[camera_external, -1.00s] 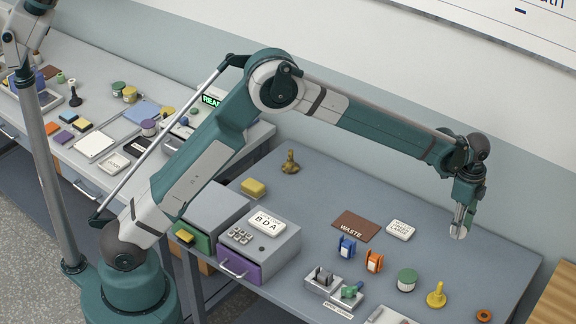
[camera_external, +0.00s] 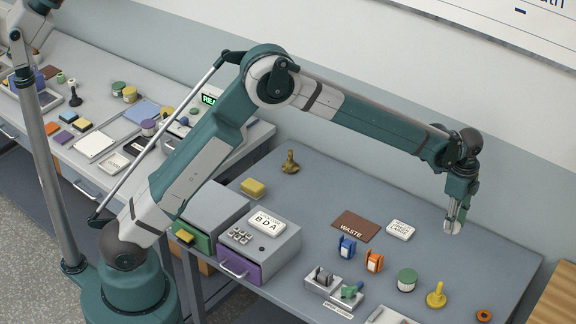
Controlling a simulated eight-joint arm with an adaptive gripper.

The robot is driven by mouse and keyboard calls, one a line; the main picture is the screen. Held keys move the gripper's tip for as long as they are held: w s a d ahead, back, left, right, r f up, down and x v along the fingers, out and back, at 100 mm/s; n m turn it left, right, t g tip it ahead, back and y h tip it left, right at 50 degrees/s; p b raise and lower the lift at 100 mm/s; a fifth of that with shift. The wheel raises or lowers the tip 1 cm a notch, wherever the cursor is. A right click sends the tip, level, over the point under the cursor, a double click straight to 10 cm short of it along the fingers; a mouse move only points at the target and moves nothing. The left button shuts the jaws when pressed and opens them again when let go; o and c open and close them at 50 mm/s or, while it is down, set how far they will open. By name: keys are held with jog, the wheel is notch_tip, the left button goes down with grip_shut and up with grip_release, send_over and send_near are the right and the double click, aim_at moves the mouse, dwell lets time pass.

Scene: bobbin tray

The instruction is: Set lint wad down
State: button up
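My gripper (camera_external: 453,224) hangs at the right, pointing down, above the back right part of the table. A small pale grey-white wad, which looks like the lint wad (camera_external: 452,229), shows at its fingertips, and the fingers look closed on it. The wad is small and partly covered by the fingers. It appears to be in the air, clear of the table. A flat brown mat marked WASTE (camera_external: 342,222) lies left of the gripper, with nothing on it. A white labelled block (camera_external: 400,230) lies between the mat and the gripper.
Blue (camera_external: 347,247) and orange (camera_external: 374,261) holders stand in front of the mat. A green-lidded jar (camera_external: 407,280), a yellow knobbed piece (camera_external: 436,295) and an orange ring (camera_external: 484,316) lie front right. A drawer unit (camera_external: 285,239) stands left.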

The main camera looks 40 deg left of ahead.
jog(key=w+a, duration=0.3)
jog(key=a, duration=1.9)
jog(key=p, duration=0.1)
send_over(340, 202)
jog(key=shift+s+r, duration=0.1)
jog(key=shift+r, duration=0.05)
jog(key=shift+f, duration=3.15)
jog(key=shift+f, duration=0.1)
jog(key=shift+f, duration=1.75)
jog(key=shift+f+b, duration=0.25)
jog(key=shift+b, duration=0.15)
